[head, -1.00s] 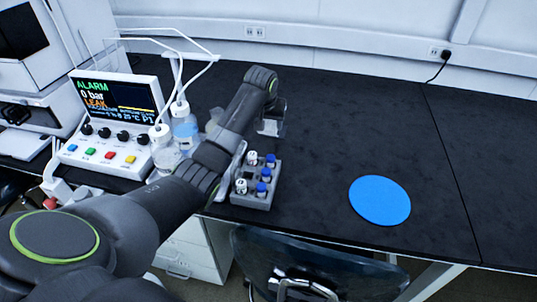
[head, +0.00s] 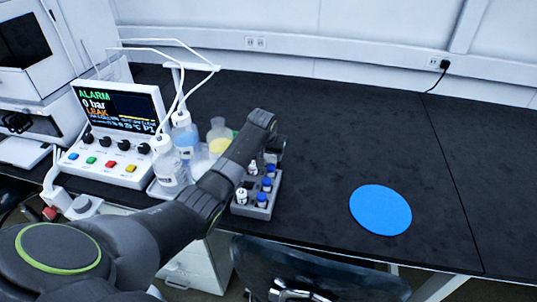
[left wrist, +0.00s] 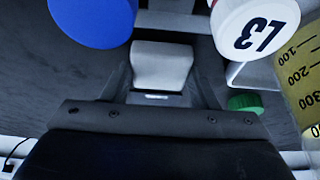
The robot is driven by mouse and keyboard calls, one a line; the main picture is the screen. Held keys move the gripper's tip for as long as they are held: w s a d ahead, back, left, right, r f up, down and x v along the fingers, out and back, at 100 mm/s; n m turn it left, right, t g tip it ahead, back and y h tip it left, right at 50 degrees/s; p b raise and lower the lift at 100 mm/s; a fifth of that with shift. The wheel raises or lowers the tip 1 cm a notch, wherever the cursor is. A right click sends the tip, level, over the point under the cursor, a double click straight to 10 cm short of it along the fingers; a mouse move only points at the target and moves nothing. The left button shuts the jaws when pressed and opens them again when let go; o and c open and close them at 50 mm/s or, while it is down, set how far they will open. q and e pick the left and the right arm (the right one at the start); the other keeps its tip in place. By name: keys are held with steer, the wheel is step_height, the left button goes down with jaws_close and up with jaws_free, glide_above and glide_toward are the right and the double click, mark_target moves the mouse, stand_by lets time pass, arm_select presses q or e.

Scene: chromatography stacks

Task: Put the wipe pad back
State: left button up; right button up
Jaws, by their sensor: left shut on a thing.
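My left gripper (head: 275,150) is just behind the vial rack, partly hidden by my own arm in the head view. In the left wrist view its two fingers (left wrist: 160,80) are shut on a pale, whitish block (left wrist: 160,62), which looks like the wipe pad. The pad cannot be made out clearly in the head view. A blue vial cap (left wrist: 92,18) and a white cap marked L3 (left wrist: 256,25) are close to the wrist camera. My right gripper is not in view.
The grey vial rack (head: 250,211) holds several blue- and white-capped vials. Left of it are a yellow-filled flask (head: 219,138), capped bottles (head: 168,168) with tubes, and the alarm console (head: 118,110). A flat blue disc (head: 380,210) lies on the right. The black bench around it is clear.

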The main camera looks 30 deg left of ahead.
arm_select(q)
steer(key=o, duration=0.9)
steer(key=shift+r, duration=0.1)
steer(key=shift+s+r, duration=0.15)
steer(key=shift+r, duration=0.4)
steer(key=p+v, duration=0.1)
steer(key=v, duration=1)
